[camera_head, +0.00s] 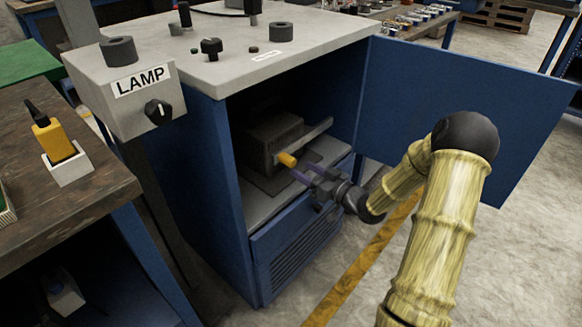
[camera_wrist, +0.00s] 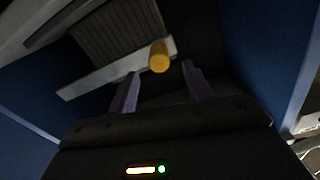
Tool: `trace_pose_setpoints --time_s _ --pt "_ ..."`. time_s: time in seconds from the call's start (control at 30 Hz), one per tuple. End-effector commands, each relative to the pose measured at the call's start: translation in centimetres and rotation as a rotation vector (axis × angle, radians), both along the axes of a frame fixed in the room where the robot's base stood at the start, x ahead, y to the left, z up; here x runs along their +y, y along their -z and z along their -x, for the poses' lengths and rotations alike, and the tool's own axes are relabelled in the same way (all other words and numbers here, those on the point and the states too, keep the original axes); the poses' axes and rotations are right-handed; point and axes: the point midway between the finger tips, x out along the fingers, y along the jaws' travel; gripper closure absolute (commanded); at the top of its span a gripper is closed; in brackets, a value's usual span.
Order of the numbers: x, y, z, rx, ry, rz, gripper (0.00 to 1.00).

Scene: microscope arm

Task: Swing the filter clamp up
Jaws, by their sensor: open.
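The filter clamp appears as a pale bar (camera_head: 314,136) with a yellow knob (camera_head: 288,160), inside the open blue cabinet in front of a ribbed grey block (camera_head: 272,140). In the wrist view the bar (camera_wrist: 95,80) runs slantwise, and the yellow knob (camera_wrist: 159,57) sits at its right part. My gripper (camera_head: 300,173) reaches into the cabinet, its purple fingers pointing at the knob. In the wrist view my gripper (camera_wrist: 160,82) is open, with the knob just beyond and between the fingertips. No contact shows.
The cabinet's left wall (camera_head: 205,190) and worktop (camera_head: 225,60) bound the opening. A lamp box (camera_head: 125,88) stands at the upper left, beside a wooden bench (camera_head: 60,190). Floor is clear at the lower right.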

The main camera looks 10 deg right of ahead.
Motion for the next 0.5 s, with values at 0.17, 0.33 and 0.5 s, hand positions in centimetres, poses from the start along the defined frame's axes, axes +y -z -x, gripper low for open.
trace_pose_setpoints --time_s 0.17,0.33,0.5 --pt "1.8 0.2 -2.6 -0.003 -0.001 0.0 0.5" --pt "3.2 0.2 -4.2 -0.001 -0.002 0.002 0.5" --pt "3.6 0.0 -4.7 -0.001 -0.003 0.0 0.5"
